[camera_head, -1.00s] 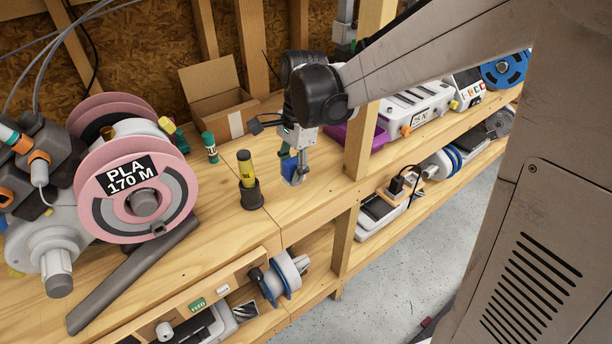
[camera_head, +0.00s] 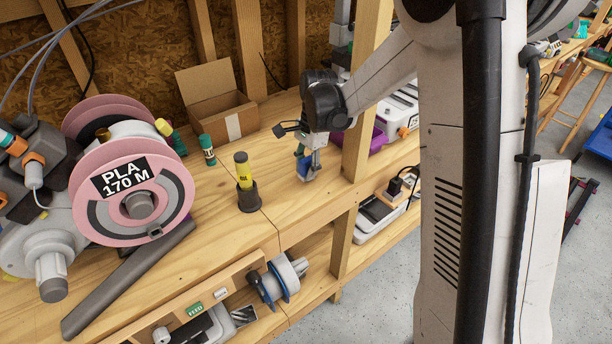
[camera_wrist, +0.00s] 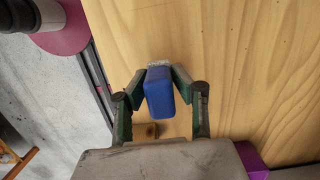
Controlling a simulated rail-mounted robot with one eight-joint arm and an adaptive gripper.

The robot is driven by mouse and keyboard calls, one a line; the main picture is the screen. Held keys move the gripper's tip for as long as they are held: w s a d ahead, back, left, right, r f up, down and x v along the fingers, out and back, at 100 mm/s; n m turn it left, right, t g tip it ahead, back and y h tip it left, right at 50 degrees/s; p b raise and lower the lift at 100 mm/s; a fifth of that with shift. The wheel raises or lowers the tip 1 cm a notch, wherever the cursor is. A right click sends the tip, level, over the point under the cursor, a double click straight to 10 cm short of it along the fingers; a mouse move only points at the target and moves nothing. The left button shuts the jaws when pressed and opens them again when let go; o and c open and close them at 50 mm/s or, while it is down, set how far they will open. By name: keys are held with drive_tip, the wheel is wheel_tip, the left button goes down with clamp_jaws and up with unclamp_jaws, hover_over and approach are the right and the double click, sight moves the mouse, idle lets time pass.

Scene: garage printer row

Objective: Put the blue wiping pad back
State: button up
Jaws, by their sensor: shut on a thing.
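The blue wiping pad (camera_wrist: 159,97) is between the fingertips of my gripper (camera_wrist: 160,82) in the wrist view, with a pale, rough edge at its far end. The fingers press on it from both sides. In the head view my gripper (camera_head: 308,172) points down above the wooden bench (camera_head: 281,212), close to the upright post, and a small blue part of the pad (camera_head: 303,168) shows at the fingers. I cannot tell whether the pad touches the bench top. A purple tray (camera_head: 377,141) stands behind the post, partly hidden; its corner also shows in the wrist view (camera_wrist: 252,158).
A wooden post (camera_head: 358,135) rises just right of my gripper. A yellow tube in a dark cup (camera_head: 247,188) and a green glue stick (camera_head: 207,150) stand to the left. An open cardboard box (camera_head: 222,112) is behind. Bare bench lies in front of my gripper.

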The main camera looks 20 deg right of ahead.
wheel_tip(320, 180, down, 3)
drive_tip(key=shift+r, duration=0.15)
drive_tip(key=o, duration=1)
drive_tip(key=shift+r, duration=0.1)
